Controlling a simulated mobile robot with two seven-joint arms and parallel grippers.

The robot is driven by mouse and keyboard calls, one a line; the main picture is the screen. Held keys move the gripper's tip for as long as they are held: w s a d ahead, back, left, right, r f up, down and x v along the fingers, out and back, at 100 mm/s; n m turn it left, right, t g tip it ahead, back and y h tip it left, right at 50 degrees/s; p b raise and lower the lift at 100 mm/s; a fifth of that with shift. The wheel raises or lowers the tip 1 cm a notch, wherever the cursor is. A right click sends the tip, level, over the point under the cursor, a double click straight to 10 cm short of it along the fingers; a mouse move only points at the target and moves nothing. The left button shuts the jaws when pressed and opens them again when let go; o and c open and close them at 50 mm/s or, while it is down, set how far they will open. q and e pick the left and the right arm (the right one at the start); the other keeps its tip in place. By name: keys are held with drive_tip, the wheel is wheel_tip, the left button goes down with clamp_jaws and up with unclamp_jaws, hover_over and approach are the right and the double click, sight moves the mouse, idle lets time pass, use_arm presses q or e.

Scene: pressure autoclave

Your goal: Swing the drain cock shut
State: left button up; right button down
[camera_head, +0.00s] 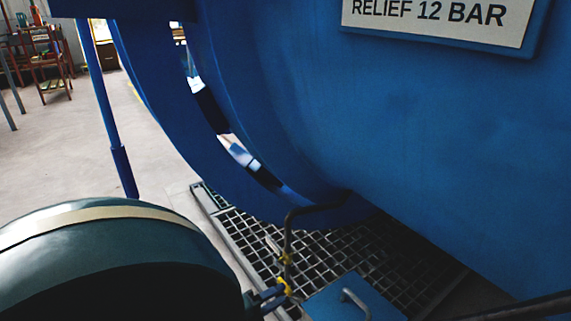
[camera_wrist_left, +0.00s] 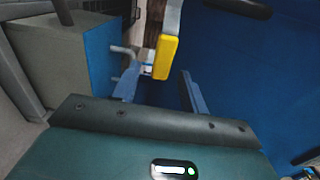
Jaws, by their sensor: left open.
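The drain cock's yellow lever (camera_head: 284,287) shows low in the head view, at the foot of a thin dark pipe (camera_head: 288,235) beside the blue vessel. In the left wrist view the yellow lever (camera_wrist_left: 165,57) stands between and around the level of my left fingertips, with visible gaps on both sides. In the wrist view the left gripper (camera_wrist_left: 160,76) is open and holds nothing. The valve body is largely hidden. My right gripper is not in view.
The large blue vessel (camera_head: 380,140) fills the right, with a relief sign (camera_head: 435,15) on it. A floor grate (camera_head: 245,235) lies under the pipe. A blue box with a metal handle (camera_head: 354,298) stands close on the right of the cock. Open floor (camera_head: 60,145) lies left.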

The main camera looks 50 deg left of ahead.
use_arm(q)
drive_tip(key=s+p, duration=0.1)
drive_tip(key=s, duration=0.8)
drive_tip(key=shift+s+a, duration=0.15)
drive_tip(key=shift+a, duration=0.25)
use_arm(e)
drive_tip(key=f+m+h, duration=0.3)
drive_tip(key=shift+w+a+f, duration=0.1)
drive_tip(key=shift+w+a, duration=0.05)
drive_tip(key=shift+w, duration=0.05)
